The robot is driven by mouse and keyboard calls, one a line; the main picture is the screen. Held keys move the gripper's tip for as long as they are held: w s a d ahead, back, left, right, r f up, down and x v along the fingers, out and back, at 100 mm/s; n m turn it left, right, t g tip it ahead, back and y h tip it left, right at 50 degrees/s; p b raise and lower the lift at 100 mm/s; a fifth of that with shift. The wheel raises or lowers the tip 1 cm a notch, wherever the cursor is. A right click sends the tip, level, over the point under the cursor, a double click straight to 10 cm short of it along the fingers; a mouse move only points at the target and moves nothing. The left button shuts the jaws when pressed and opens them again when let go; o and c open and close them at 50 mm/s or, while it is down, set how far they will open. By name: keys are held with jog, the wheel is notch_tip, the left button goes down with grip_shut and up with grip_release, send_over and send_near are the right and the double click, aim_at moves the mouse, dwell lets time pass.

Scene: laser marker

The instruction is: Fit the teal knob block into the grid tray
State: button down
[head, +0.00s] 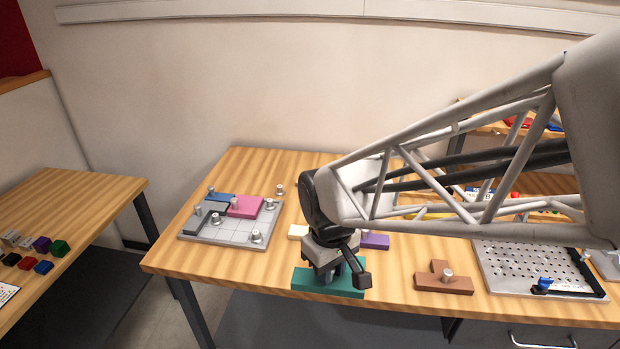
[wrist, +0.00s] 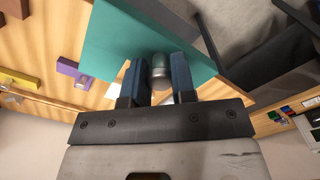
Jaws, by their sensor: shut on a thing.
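The teal knob block (head: 312,282) is a flat teal piece with a metal knob, near the front edge of the wooden table. My gripper (head: 332,275) is shut on its knob from above. In the wrist view, the two fingers of my gripper (wrist: 158,85) stand on either side of the grey knob, and the teal plate (wrist: 135,45) extends beyond them. The grid tray (head: 238,232) is a grey tray at the table's left. It holds pink (head: 245,206), blue (head: 222,197) and dark grey (head: 205,222) pieces, with bare grid cells at its front and middle. I cannot tell whether the block is lifted.
A cream piece (head: 298,231) and a purple piece (head: 375,241) lie behind my gripper. A brown knob block (head: 443,284) and a perforated board (head: 530,266) are to the right. A side table (head: 85,195) with small cubes stands at left. Bare wood lies between tray and teal block.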

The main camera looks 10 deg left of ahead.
jog(key=w+a+f, duration=0.3)
jog(key=w+a, duration=0.3)
jog(key=a, duration=0.3)
jog(key=w+a+f, duration=0.3)
jog(key=w+a, duration=0.4)
jog(key=a, duration=0.2)
jog(key=shift+w+a+f, duration=0.15)
jog(key=shift+w+f, duration=0.15)
jog(key=shift+f, duration=0.1)
jog(key=shift+w+a, duration=0.1)
jog(key=w+a, duration=0.3)
jog(key=w, duration=0.1)
jog(key=w+a+f, duration=0.1)
jog(key=w+a, duration=0.2)
jog(key=w, duration=0.1)
jog(key=w+a, duration=0.3)
jog(key=w, duration=0.1)
jog(key=shift+w+a+f, duration=0.15)
jog(key=shift+w+f, duration=0.15)
jog(key=shift+w, duration=0.05)
jog(key=shift+f, duration=1.7)
jog(key=shift+f, duration=0.2)
